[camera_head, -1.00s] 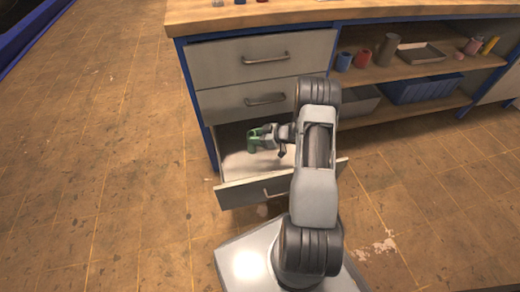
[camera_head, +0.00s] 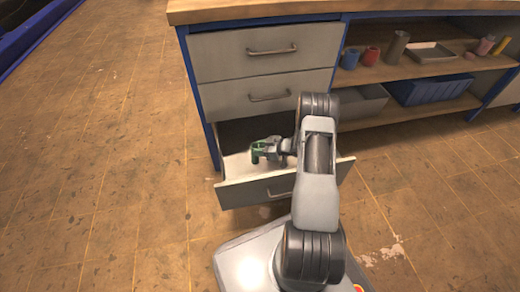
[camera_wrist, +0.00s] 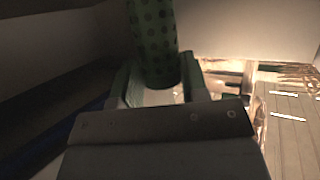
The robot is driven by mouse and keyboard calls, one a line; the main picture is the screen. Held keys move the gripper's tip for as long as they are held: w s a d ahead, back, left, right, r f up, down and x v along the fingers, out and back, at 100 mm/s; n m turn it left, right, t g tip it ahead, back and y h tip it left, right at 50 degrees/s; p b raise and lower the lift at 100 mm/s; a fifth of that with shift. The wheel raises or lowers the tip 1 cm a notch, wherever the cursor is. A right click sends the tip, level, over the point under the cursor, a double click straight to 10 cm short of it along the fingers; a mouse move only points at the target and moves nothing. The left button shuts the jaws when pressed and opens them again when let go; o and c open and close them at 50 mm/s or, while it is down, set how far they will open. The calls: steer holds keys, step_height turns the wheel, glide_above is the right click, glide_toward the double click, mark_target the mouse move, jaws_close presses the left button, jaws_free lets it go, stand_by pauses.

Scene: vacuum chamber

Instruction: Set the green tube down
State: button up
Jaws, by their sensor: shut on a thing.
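The green tube (camera_head: 257,152) stands about upright in my gripper (camera_head: 263,150), at the open bottom drawer (camera_head: 236,193) of the workbench. In the wrist view the tube (camera_wrist: 153,40) is dark green with darker dots. It sits between the two fingers of my gripper (camera_wrist: 156,88), which are shut on it. Its top runs out of the wrist view. I cannot tell whether its lower end touches the drawer floor (camera_head: 238,167).
Two shut drawers (camera_head: 262,52) are above the open one. To the right, shelves hold a blue bin (camera_head: 430,90), a grey bin (camera_head: 362,102), a tray (camera_head: 430,53) and several small cylinders. The floor (camera_head: 100,170) at left is clear.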

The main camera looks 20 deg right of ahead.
steer(key=shift+f, duration=0.1)
steer(key=shift+f, duration=0.15)
steer(key=o, duration=0.9)
steer(key=p+v, duration=0.4)
steer(key=v, duration=0.8)
steer(key=shift+r, duration=0.3)
